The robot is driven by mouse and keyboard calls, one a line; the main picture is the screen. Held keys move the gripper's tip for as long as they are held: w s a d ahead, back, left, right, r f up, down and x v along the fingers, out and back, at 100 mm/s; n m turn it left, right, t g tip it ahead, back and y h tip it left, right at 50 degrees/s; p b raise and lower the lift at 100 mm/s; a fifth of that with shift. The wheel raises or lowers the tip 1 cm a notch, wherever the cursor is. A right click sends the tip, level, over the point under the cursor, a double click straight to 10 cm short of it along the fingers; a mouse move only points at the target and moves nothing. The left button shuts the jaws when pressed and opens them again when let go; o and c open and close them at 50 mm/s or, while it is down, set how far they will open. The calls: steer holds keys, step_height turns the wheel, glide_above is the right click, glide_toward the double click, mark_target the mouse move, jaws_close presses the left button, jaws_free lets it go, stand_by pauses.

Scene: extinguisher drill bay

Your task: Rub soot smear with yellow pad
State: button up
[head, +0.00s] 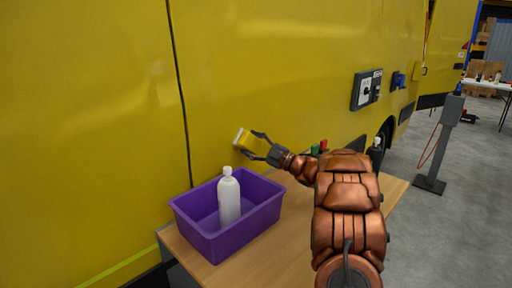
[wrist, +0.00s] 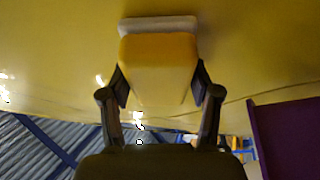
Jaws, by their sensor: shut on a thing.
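The yellow pad (head: 243,138) has a white face on its left side, towards the yellow van panel (head: 230,60). My gripper (head: 253,145) is shut on the pad and holds it above the back edge of the purple bin. In the wrist view the pad (wrist: 158,65) sits between both fingers, its white face at the far end close to the panel. I cannot tell whether it touches the panel. I cannot make out a soot smear in either view; the pad and gripper hide part of the panel.
A purple bin (head: 203,235) with a white bottle (head: 229,198) standing in it is on the wooden table (head: 270,262), below my gripper. Red and green items (head: 319,148) and a dark bottle (head: 376,150) stand behind my arm. A switch box (head: 367,90) projects from the panel at right.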

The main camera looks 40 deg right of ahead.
mark_target(246, 149)
steer(key=shift+s+a+b, duration=0.15)
steer(key=shift+a+b, duration=0.4)
steer(key=shift+a, duration=0.5)
steer(key=shift+s+a+b, duration=0.15)
steer(key=shift+a+b, duration=0.4)
steer(key=shift+a, duration=0.45)
steer(key=shift+s+d, duration=0.1)
steer(key=shift+s+d+b, duration=0.2)
steer(key=shift+s+b, duration=0.25)
steer(key=shift+s, duration=1)
steer(key=shift+s+d+b, duration=0.15)
steer(key=shift+s+b, duration=0.25)
steer(key=shift+s, duration=1.05)
steer(key=s, duration=0.3)
steer(key=shift+d+b, duration=0.25)
steer(key=shift+b, duration=0.1)
